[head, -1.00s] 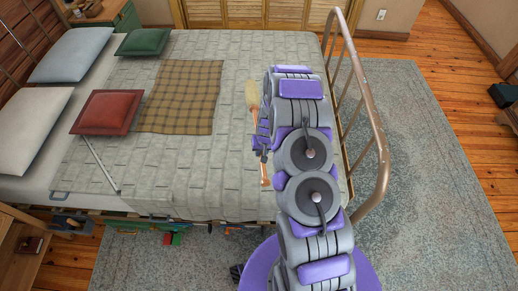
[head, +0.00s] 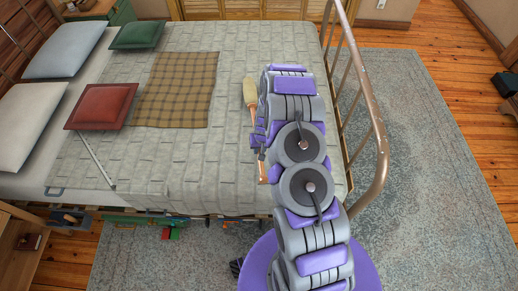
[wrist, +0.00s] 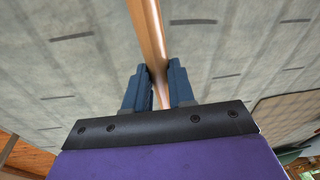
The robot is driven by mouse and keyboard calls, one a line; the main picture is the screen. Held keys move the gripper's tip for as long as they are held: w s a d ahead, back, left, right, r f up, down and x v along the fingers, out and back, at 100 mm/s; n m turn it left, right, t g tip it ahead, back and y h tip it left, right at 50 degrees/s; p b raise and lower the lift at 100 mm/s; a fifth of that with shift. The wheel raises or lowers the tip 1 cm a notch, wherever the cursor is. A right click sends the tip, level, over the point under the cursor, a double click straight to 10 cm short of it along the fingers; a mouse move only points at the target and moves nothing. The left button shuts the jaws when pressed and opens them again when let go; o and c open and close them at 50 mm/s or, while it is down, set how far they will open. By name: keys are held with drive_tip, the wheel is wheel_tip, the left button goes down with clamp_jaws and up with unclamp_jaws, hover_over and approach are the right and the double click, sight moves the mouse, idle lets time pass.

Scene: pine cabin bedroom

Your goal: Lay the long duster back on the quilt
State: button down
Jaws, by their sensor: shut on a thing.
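The long duster has a pale bristle head (head: 250,92) and an orange-brown wooden handle (head: 263,170), partly hidden behind my arm in the head view. My gripper (head: 259,140) is over the right part of the quilt (head: 190,160). In the wrist view the two dark blue fingers of my gripper (wrist: 158,82) are shut on the wooden handle (wrist: 148,30), which runs up out of the picture. The quilt (wrist: 75,65) fills the background there. I cannot tell whether the duster touches the quilt.
A plaid blanket (head: 177,90), a red cushion (head: 101,106) and a thin pale stick (head: 95,160) lie on the bed left of my gripper. A metal bed rail (head: 375,130) stands close to the right of my arm. The quilt's middle front is clear.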

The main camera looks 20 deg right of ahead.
drive_tip(key=shift+a+f, duration=0.1)
drive_tip(key=shift+a, duration=0.6)
drive_tip(key=shift+d+f, duration=0.15)
drive_tip(key=shift+d, duration=0.15)
drive_tip(key=c, duration=1.2)
unclamp_jaws()
drive_tip(key=shift+d, duration=0.2)
drive_tip(key=o, duration=0.3)
drive_tip(key=shift+a, duration=0.15)
drive_tip(key=shift+o, duration=0.2)
drive_tip(key=shift+a, duration=0.2)
wheel_tip(320, 180, up, 17)
drive_tip(key=s+d+p, duration=0.1)
drive_tip(key=s+p, duration=0.1)
drive_tip(key=p, duration=0.1)
drive_tip(key=shift+s+p, duration=0.3)
drive_tip(key=shift+p, duration=0.1)
drive_tip(key=shift+d, duration=0.1)
